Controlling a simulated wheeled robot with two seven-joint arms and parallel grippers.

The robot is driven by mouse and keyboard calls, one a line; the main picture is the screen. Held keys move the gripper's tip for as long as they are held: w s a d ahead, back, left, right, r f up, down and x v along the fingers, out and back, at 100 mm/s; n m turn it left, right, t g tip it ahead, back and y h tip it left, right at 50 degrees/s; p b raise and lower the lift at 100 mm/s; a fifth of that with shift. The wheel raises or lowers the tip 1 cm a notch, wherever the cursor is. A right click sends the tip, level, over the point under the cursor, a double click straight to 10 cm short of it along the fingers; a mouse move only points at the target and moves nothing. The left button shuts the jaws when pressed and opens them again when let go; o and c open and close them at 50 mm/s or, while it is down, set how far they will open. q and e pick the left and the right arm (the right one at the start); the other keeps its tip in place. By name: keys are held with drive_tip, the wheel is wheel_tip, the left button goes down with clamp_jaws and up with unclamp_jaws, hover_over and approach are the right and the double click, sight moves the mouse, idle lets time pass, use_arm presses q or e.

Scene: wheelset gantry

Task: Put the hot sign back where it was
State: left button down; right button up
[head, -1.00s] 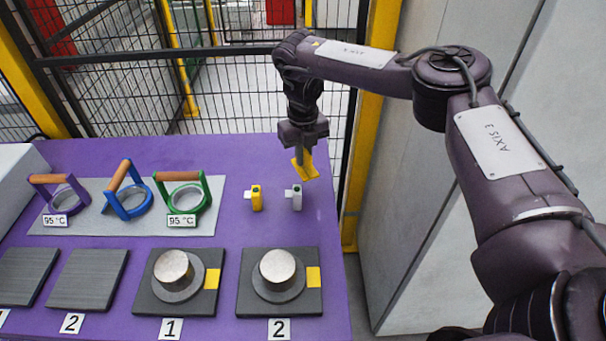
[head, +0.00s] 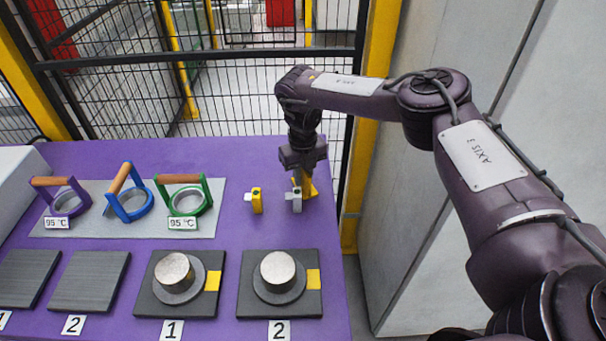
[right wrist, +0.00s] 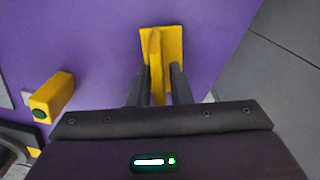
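The hot sign is a small yellow bent plate; it shows in the head view (head: 309,188) and in the right wrist view (right wrist: 175,45). Its face and any lettering are not readable. My right gripper (head: 303,172) points down over the purple table's back right part, with its fingers on both sides of the sign's upright part. In the right wrist view the fingers (right wrist: 160,85) appear closed on it. The sign is at or just above the table, behind the grey-white block; I cannot tell whether it touches. My left gripper is not in view.
A grey-white block (head: 293,201) and a yellow block (head: 257,201) stand close by on the purple table (head: 235,165). Rings with wooden handles, such as the green one (head: 187,200), stand on a grey plate at left. Metal cylinders (head: 278,268) stand in front.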

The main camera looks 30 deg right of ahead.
drive_tip(key=shift+o, duration=0.9)
drive_tip(key=shift+r, duration=0.25)
wheel_tip(320, 180, up, 11)
drive_tip(key=shift+w+f, duration=0.1)
drive_tip(key=shift+r, duration=0.55)
